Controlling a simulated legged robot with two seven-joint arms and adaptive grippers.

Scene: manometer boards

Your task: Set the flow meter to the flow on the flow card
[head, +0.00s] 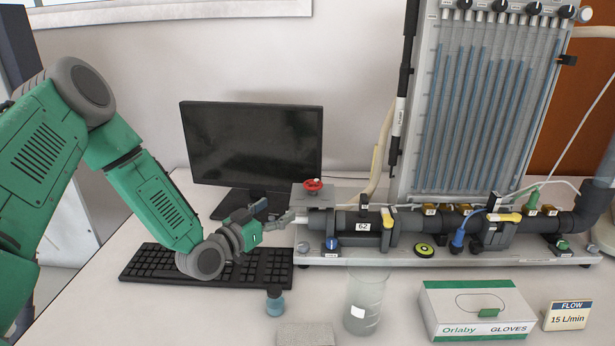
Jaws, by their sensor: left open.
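The flow card (567,315) stands at the front right and reads "FLOW 15 L/min". A small label on the pipe reads 62. I cannot tell for sure which part is the flow meter, and no flow reading is legible. My left gripper (278,211) is open just left of the rig's left end, below and left of the red handwheel. Whether a fingertip touches the rig is unclear. My right gripper is out of view.
A manometer board (485,110) with several blue tubes rises behind the pipe. A monitor (252,145) and keyboard (150,262) are at left.

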